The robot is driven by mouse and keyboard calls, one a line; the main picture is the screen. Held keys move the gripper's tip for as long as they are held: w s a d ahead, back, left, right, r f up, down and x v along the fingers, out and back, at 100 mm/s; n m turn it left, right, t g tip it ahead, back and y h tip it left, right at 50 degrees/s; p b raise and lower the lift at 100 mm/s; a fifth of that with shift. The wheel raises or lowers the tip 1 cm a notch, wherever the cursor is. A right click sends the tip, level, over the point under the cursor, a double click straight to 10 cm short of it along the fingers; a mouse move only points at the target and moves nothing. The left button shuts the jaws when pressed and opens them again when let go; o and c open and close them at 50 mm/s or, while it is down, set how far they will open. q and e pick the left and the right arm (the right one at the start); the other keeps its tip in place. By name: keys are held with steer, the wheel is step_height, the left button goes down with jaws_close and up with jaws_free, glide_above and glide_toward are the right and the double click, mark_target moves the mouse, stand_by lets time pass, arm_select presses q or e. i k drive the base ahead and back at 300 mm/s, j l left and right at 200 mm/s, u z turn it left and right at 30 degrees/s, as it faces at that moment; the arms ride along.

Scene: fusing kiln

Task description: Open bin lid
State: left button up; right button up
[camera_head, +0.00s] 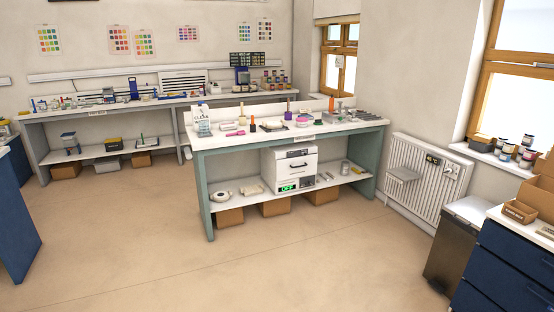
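A tall bin with dark brown-grey sides (448,258) stands on the floor at the lower right, between the radiator and the blue drawer cabinet. Its light grey lid (468,211) lies flat across the top and looks shut. The cabinet's front corner is close to the bin's right side. Neither of my grippers shows in the head view.
A blue drawer cabinet (500,262) with open cardboard boxes on top stands right of the bin. A white radiator (432,180) is on the wall behind it. A teal-legged workbench (208,200) with a white kiln (290,166) stands mid-room. The floor (270,265) in front is clear.

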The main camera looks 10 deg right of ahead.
mark_target(472, 209)
steer(key=i+l+z, duration=0.2)
steer(key=i+z, duration=0.15)
steer(key=i, duration=0.25)
steer(key=i+z, duration=0.4)
steer(key=i, duration=0.25)
steer(key=i+j+z, duration=0.2)
steer(key=i+z, duration=0.15)
steer(key=i, duration=0.25)
steer(key=i+z, duration=0.3)
steer(key=i, duration=0.2)
steer(key=i+j+z, duration=0.1)
steer(key=i+z, duration=0.2)
steer(key=i, duration=0.25)
steer(key=i+j+z, duration=0.3)
steer(key=i, duration=0.2)
steer(key=i+j+z, duration=0.3)
steer(key=i, duration=0.2)
steer(key=l, duration=0.1)
